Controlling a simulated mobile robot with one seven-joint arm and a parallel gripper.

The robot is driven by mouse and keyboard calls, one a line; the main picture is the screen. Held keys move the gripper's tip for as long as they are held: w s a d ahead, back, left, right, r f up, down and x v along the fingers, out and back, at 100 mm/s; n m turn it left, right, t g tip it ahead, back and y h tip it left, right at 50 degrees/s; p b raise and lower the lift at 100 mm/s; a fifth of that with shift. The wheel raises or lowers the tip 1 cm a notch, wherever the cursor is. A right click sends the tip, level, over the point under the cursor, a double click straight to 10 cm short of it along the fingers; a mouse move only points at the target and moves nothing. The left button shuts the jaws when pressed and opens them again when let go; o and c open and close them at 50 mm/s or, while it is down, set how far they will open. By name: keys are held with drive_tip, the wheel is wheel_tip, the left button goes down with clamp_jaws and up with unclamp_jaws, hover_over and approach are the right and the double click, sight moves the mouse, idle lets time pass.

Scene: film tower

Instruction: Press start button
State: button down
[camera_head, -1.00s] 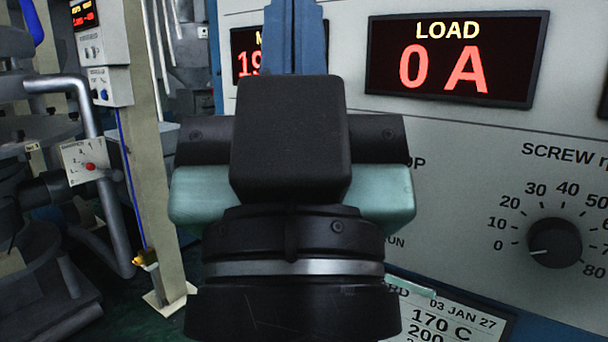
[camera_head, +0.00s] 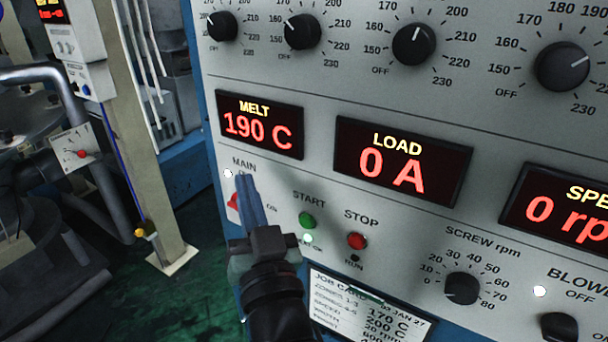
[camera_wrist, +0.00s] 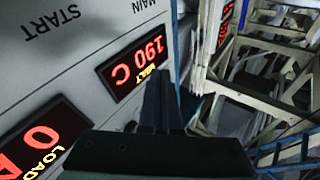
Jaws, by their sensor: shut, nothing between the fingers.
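The green START button (camera_head: 307,220) is on the grey control panel, under its START label. My gripper (camera_head: 247,182) is in front of the panel, left of the green button in the head view, with its blue fingers together and pointing up over the MAIN switch area. No contact with the button shows. In the wrist view the dark fingers (camera_wrist: 160,76) are together, near the MELT display, with nothing between them. That view shows the START label (camera_wrist: 50,22), but I do not see the button there.
The red STOP button (camera_head: 356,241) is right of START. The red MAIN switch (camera_head: 233,202) is partly behind my fingers. A lit white lamp (camera_head: 308,239) is below START. A job card (camera_head: 370,305) hangs below. A beige post (camera_head: 145,150) stands left.

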sight(307, 221)
drive_tip(key=s+d+f+m+g+h+p, duration=0.1)
drive_tip(key=s+f+m+g+p, duration=0.3)
drive_tip(key=f+p, duration=0.7)
drive_tip(key=s+m+h+p, duration=0.1)
drive_tip(key=p, duration=0.3)
drive_tip(key=shift+s+d+f+m+p, duration=0.2)
drive_tip(key=shift+s+d+m+p, duration=0.1)
drive_tip(key=shift+d+m, duration=0.1)
drive_tip(key=shift+w, duration=0.2)
drive_tip(key=w+d+b, duration=0.1)
drive_tip(key=w+d, duration=0.4)
drive_tip(key=w, duration=0.2)
drive_tip(key=shift+d, duration=0.15)
idle(1.1)
drive_tip(key=shift+w+d+b, duration=0.15)
drive_tip(key=shift+w+b, duration=0.15)
drive_tip(key=shift+b, duration=0.1)
